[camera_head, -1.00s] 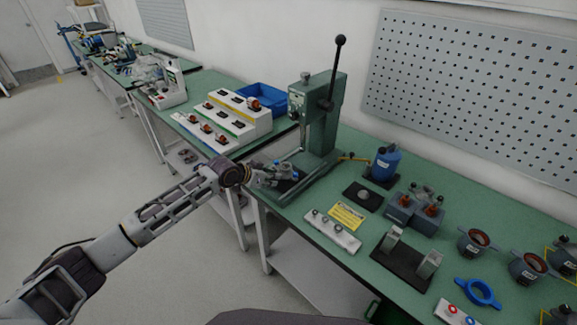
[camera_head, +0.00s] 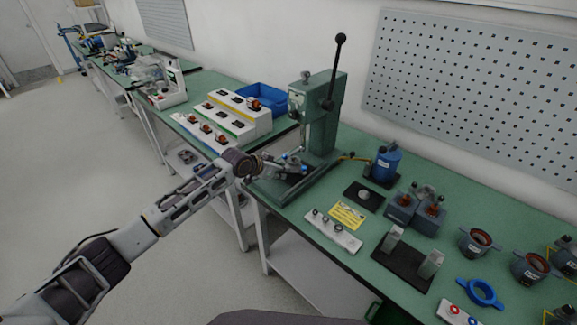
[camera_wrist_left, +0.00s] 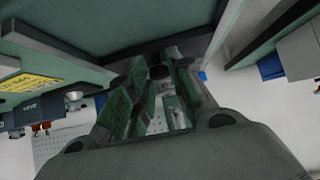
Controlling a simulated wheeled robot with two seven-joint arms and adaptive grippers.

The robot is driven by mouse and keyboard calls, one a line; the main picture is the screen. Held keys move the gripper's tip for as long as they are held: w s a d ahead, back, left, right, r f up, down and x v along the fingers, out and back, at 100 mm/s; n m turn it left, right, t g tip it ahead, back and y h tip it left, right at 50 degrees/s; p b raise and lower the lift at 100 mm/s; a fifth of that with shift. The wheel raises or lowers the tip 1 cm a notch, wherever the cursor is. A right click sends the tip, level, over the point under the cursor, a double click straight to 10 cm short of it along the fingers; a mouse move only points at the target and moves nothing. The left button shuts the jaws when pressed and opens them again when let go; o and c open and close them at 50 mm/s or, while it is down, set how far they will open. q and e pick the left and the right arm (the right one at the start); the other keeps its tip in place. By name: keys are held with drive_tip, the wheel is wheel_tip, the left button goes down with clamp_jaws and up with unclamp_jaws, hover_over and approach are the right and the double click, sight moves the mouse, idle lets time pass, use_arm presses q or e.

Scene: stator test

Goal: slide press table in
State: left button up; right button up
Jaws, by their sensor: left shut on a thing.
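The green arbor press (camera_head: 318,115) stands on the green bench, with its black-knobbed lever raised. Its sliding table (camera_head: 294,170) sits low between the base rails, partly hidden by my gripper. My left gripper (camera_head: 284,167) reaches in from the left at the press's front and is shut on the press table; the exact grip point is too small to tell. In the left wrist view, the gripper fingers (camera_wrist_left: 160,95) are dark and close to green press parts. My right gripper is not in view.
White stepped racks (camera_head: 232,115) and a blue bin (camera_head: 262,98) stand left. A pegboard (camera_head: 470,95) hangs behind.

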sight(290, 165)
use_arm(q)
drive_tip(key=shift+w+d, duration=0.4)
drive_tip(key=shift+w, duration=0.1)
drive_tip(key=shift+w+d+b, duration=0.4)
drive_tip(key=shift+w+d, duration=0.1)
drive_tip(key=shift+w, duration=0.2)
drive_tip(key=shift+w+d+b, duration=0.35)
drive_tip(key=shift+w+d, duration=0.15)
drive_tip(key=shift+w, duration=0.15)
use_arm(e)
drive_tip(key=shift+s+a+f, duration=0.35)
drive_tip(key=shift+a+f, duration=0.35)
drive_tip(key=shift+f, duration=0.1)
use_arm(q)
drive_tip(key=o, duration=0.5)
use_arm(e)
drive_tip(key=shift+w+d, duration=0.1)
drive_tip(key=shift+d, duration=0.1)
